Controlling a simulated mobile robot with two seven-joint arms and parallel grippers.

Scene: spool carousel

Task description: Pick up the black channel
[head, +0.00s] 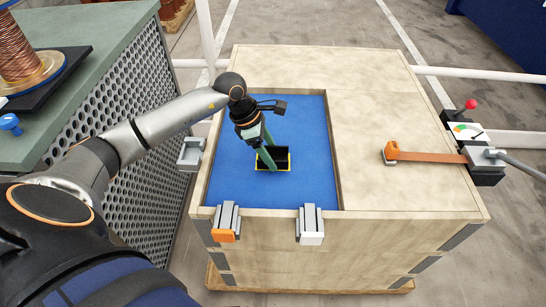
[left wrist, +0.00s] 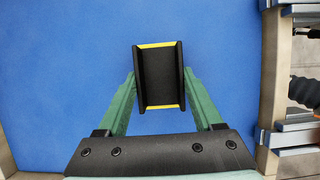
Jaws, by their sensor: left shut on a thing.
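The black channel (left wrist: 160,78) is a U-shaped piece with yellow end edges. In the left wrist view it lies between the two green fingers of my left gripper (left wrist: 161,88), which touch its two side walls. In the head view the black channel (head: 281,157) is over the blue floor of the wooden crate's recess, and my left gripper (head: 269,160) reaches down onto it. I cannot tell whether the channel rests on the blue surface or is slightly above it. My right gripper is not in view.
The blue recess (head: 240,185) has wooden walls around it. Metal clamps (head: 311,225) sit on the front edge. An orange strap (head: 430,156) lies on the crate's right side. A green bench (head: 95,30) with a copper spool (head: 18,55) stands at left.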

